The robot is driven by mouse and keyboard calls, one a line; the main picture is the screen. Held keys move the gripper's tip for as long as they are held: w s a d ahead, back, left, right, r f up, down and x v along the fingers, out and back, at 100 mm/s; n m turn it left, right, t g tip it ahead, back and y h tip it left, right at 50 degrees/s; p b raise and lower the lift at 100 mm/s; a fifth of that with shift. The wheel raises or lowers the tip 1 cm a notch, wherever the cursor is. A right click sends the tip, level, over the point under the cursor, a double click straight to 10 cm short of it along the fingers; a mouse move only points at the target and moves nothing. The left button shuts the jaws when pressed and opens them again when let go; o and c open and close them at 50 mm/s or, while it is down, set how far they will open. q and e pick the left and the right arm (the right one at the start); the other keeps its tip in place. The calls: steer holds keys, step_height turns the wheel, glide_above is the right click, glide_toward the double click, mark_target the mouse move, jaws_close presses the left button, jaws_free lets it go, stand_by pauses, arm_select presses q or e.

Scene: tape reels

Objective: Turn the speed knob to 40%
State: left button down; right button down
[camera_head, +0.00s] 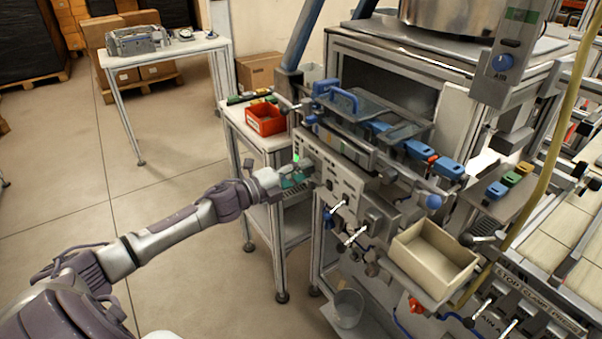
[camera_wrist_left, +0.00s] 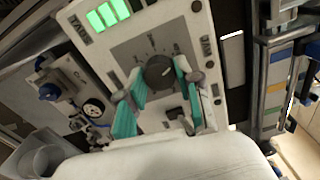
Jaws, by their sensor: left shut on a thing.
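The speed knob (camera_wrist_left: 159,72) is a dark round dial on a grey panel (camera_wrist_left: 130,48) with scale marks around it, in the left wrist view. Its pointer setting is too small to read. My left gripper (camera_wrist_left: 162,88) has its two teal fingers on either side of the knob, closed on it. In the head view my left gripper (camera_head: 288,180) reaches the left end of the machine's control panel (camera_head: 335,178), and the knob is hidden there. A lit green display (camera_wrist_left: 108,14) sits above the dial in the wrist view. My right gripper is not in view.
A red bin (camera_head: 266,119) stands on a side table behind the panel. A beige open box (camera_head: 432,259) is mounted at the machine's front right. A grey bucket (camera_head: 348,308) stands low below the panel.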

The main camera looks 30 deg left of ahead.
arm_select(q)
steer(key=shift+f, duration=0.1)
stand_by(0.3)
steer(key=c, duration=0.8)
jaws_free()
steer(key=shift+o, duration=0.2)
steer(key=shift+s+a, duration=0.2)
steer(key=shift+s, duration=0.35)
steer(key=v, duration=1)
steer(key=shift+s+a, duration=0.15)
steer(key=shift+s, duration=0.2)
